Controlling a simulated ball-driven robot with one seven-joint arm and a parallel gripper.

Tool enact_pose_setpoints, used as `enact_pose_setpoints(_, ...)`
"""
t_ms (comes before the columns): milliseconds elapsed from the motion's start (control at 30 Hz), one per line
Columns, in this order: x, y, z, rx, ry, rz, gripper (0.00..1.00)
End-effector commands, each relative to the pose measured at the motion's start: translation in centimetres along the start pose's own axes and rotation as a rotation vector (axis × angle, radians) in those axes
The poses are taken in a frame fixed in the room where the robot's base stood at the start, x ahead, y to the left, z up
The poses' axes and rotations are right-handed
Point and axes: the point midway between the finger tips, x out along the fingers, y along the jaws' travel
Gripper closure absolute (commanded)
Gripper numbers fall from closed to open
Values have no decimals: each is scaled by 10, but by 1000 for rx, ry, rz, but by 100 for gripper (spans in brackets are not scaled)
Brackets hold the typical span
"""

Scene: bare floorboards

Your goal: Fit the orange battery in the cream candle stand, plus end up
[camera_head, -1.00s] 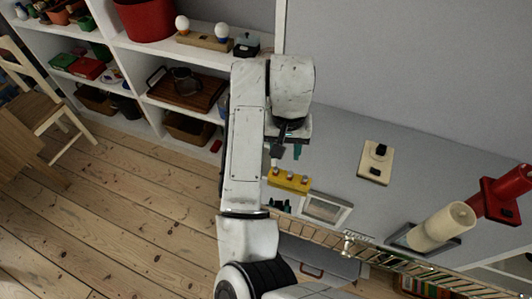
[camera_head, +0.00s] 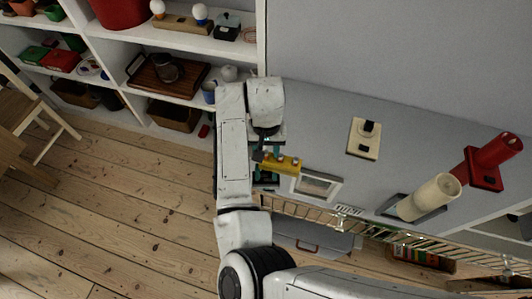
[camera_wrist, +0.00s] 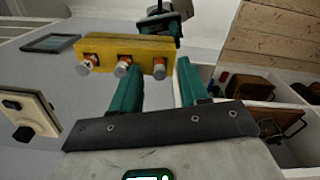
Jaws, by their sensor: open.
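A yellow block (camera_head: 279,163) stands on the grey worktop; in the wrist view the block (camera_wrist: 105,47) holds three orange-and-white batteries with silvery ends. The rightmost battery (camera_wrist: 159,68) shows in the gap between my fingers. My gripper (camera_wrist: 160,72) is open and empty, close to the block. Arm and gripper partly hide the block's left end in the head view. A cream cylinder (camera_head: 428,199), apparently the cream candle stand, rises from a dark tray at the right. Battery plus ends cannot be made out.
A cream plate with a black fitting (camera_head: 363,138) lies mid-worktop. A red stand (camera_head: 484,165) is behind the cream cylinder. A framed panel (camera_head: 318,186) is right of the block. A rail (camera_head: 390,232) runs along the worktop's front. Shelves (camera_head: 190,80) stand left.

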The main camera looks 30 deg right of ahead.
Motion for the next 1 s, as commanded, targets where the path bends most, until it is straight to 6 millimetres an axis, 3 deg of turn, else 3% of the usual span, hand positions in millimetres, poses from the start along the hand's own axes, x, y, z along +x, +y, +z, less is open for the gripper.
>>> enact_pose_setpoints(333,8,0,0,0,1,0,56)
enact_pose_setpoints(800,8,0,0,0,1,0,100)
enact_pose_setpoints(1000,8,0,0,0,1,0,100)
